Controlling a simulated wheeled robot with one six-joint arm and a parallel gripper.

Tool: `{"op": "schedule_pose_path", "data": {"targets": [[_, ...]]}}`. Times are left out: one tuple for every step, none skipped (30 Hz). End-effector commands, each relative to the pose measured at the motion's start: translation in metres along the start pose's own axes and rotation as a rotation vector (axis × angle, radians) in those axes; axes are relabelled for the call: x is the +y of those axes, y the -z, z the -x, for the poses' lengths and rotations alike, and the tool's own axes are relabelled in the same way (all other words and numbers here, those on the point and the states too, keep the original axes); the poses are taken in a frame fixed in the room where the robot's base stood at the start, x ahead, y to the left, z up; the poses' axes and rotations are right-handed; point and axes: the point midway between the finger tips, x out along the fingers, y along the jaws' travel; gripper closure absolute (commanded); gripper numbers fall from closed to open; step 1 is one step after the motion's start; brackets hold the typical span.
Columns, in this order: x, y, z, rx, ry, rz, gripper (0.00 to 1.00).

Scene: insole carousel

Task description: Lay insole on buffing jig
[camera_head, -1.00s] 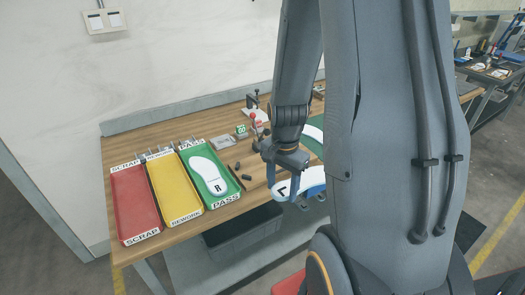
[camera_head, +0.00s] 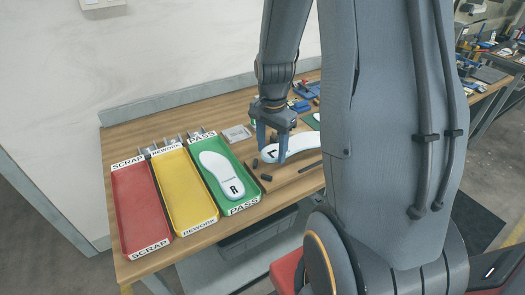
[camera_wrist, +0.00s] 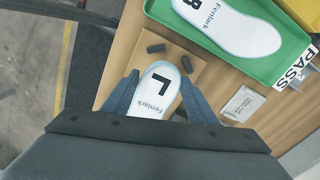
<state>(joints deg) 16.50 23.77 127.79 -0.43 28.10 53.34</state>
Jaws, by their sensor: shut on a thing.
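A white insole marked L (camera_head: 302,147) is between the fingers of my gripper (camera_head: 272,146), which is shut on it. In the wrist view the insole (camera_wrist: 155,96) shows its heel end with the L and "Fenlark" print, flanked by both fingers. The insole is over a light wooden board (camera_head: 288,187) with small dark blocks (camera_head: 266,177) near its left end, which looks like the buffing jig. In the wrist view two dark blocks (camera_wrist: 155,48) lie just beyond the heel. Whether the insole touches the board I cannot tell. My arm hides the right part of the board.
A green PASS tray (camera_head: 244,207) holds a white insole marked R (camera_head: 222,172). A yellow REWORK tray (camera_head: 186,190) and red SCRAP tray (camera_head: 140,205) stand left of it, both empty. A small grey plate (camera_head: 237,133) lies behind. Blue tools (camera_head: 300,105) are at the back.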

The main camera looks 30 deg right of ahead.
Motion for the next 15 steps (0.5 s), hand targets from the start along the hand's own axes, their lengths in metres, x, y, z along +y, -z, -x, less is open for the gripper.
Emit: {"op": "schedule_pose_path", "data": {"targets": [[-0.002,0.001,-0.001,0.000,0.000,0.000,0.69],[-0.003,0.001,-0.001,0.000,0.000,-0.001,0.69],[-0.004,0.001,0.000,0.000,0.000,-0.001,0.69],[-0.004,0.002,0.000,0.000,0.000,-0.001,0.69],[-0.004,0.002,-0.001,0.000,0.000,-0.001,0.69],[-0.004,0.002,-0.002,0.000,0.000,-0.002,0.69],[-0.004,0.001,-0.003,0.000,0.000,-0.001,0.69],[-0.005,0.001,-0.005,0.000,0.000,-0.001,0.69],[-0.005,0.001,-0.008,0.000,0.000,0.000,0.69],[-0.005,0.001,-0.011,0.000,0.000,0.000,0.69],[-0.005,0.001,-0.014,0.000,0.000,0.000,0.69],[-0.005,0.001,-0.019,0.000,0.000,-0.001,0.69],[-0.005,0.001,-0.022,0.000,-0.001,-0.001,0.69],[-0.005,0.001,-0.025,0.000,-0.001,-0.001,0.69],[-0.005,0.001,-0.030,-0.001,-0.001,-0.002,0.69]]}}
